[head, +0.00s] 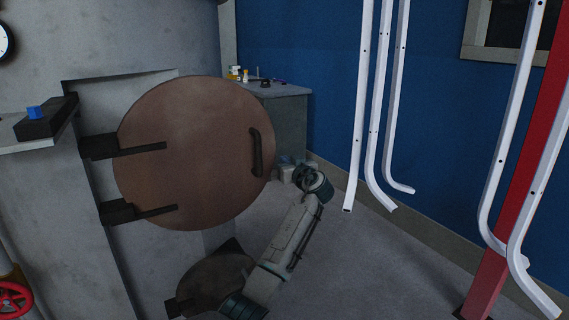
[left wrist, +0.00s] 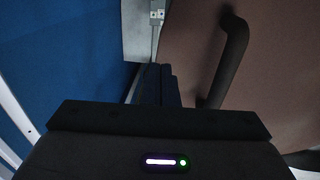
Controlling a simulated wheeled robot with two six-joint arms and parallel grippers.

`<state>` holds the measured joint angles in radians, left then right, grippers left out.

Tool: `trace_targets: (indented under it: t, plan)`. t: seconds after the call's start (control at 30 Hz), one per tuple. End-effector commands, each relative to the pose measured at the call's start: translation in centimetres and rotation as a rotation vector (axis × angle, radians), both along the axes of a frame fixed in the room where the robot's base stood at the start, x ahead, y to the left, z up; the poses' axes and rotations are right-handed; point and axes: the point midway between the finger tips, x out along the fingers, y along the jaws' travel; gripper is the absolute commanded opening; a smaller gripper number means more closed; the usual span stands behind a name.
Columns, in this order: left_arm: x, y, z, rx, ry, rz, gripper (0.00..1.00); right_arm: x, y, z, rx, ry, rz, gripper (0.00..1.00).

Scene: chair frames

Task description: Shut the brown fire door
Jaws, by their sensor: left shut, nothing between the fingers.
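The brown fire door (head: 190,150) is a round brown plate on two dark hinge straps at its left. It stands swung out from the grey furnace body, with the recess visible behind its upper left. Its dark curved handle (head: 256,152) is near the right edge. My left gripper (head: 303,174) is just right of the door's edge, below handle height. In the left wrist view its shut, empty fingers (left wrist: 158,86) point past the door (left wrist: 285,60), left of the handle (left wrist: 226,62); I see no contact. My right gripper is not in view.
A smaller round brown door (head: 215,280) is low down, partly behind my left arm. A grey cabinet (head: 280,120) with small items stands behind. White bent tubes (head: 375,110) hang at the right near a red post (head: 515,190).

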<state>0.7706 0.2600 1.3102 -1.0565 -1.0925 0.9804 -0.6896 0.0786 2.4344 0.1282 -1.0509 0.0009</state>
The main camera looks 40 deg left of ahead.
Motion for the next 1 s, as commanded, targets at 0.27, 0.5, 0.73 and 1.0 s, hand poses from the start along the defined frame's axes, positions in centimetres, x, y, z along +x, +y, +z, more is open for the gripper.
trace_targets:
  t: [0.27,0.5,0.73,1.0]
  plan:
    - [-1.6,-3.8,-0.1,-0.001,0.0,-0.001,0.0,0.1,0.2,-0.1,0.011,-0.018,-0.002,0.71]
    - [-3.0,-7.1,-0.1,-0.001,0.0,0.0,0.0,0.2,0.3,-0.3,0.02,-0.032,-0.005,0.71]
    - [-3.5,-8.1,-0.1,0.001,0.002,0.002,0.0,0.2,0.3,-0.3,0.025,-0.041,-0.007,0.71]
    - [-4.5,-8.8,-4.0,-0.024,0.066,-0.05,0.0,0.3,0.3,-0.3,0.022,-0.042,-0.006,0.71]
